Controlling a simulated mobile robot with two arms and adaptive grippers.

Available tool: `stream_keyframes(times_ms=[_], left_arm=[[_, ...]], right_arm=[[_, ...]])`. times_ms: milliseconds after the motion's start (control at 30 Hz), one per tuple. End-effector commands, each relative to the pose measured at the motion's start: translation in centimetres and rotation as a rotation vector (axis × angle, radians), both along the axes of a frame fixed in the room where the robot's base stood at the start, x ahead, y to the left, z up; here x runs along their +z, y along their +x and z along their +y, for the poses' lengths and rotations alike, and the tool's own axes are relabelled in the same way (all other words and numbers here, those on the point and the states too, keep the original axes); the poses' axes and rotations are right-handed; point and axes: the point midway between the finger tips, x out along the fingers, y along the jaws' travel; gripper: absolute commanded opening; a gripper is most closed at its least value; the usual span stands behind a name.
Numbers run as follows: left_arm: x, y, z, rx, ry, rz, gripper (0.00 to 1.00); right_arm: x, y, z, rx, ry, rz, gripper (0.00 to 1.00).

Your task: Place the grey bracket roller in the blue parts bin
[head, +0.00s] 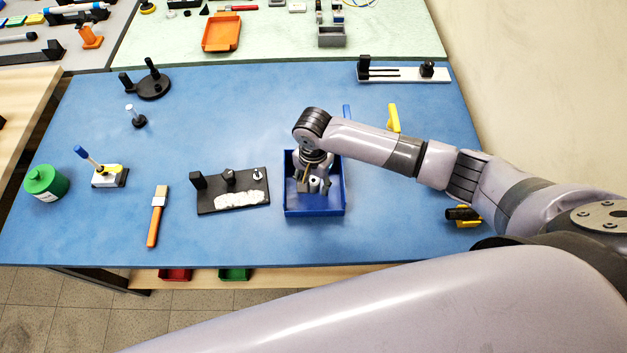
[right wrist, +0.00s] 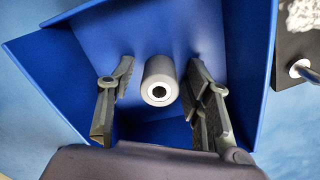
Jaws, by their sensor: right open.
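The blue parts bin (head: 314,211) stands on the blue table mat right of centre in the head view. My right gripper (head: 315,187) is inside the bin's outline, pointing down, with its fingers apart. The grey bracket roller (right wrist: 160,78) is between the open fingers in the right wrist view. It has a pale ring and a dark hole at its end, and clear gaps show on both sides. It appears to be inside the bin (right wrist: 60,72), with blue bin surface behind it. Whether it touches the floor is hard to tell. My left gripper is not in view.
A black fixture (head: 215,205) with a white patch lies just left of the bin. An orange-handled brush (head: 156,218), a green canister (head: 46,183) and a black stand (head: 153,86) are further left. A yellow part (head: 393,118) stands behind my right arm. Mat in front of the bin is clear.

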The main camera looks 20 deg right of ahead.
Motion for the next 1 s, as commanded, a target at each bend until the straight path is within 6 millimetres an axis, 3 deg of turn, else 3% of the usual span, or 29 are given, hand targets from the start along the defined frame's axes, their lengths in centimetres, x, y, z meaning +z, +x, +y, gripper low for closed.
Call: stream_keyframes(times_ms=[233,700,1000], left_arm=[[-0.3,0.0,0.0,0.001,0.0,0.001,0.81],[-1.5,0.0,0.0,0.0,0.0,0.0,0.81],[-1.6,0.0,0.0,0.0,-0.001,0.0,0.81]], right_arm=[[1.7,0.1,0.0,0.001,0.003,-0.003,0.46],[10.8,0.2,0.1,0.0,0.002,-0.002,0.46],[12.3,0.2,0.0,0.0,-0.001,0.001,0.46]])
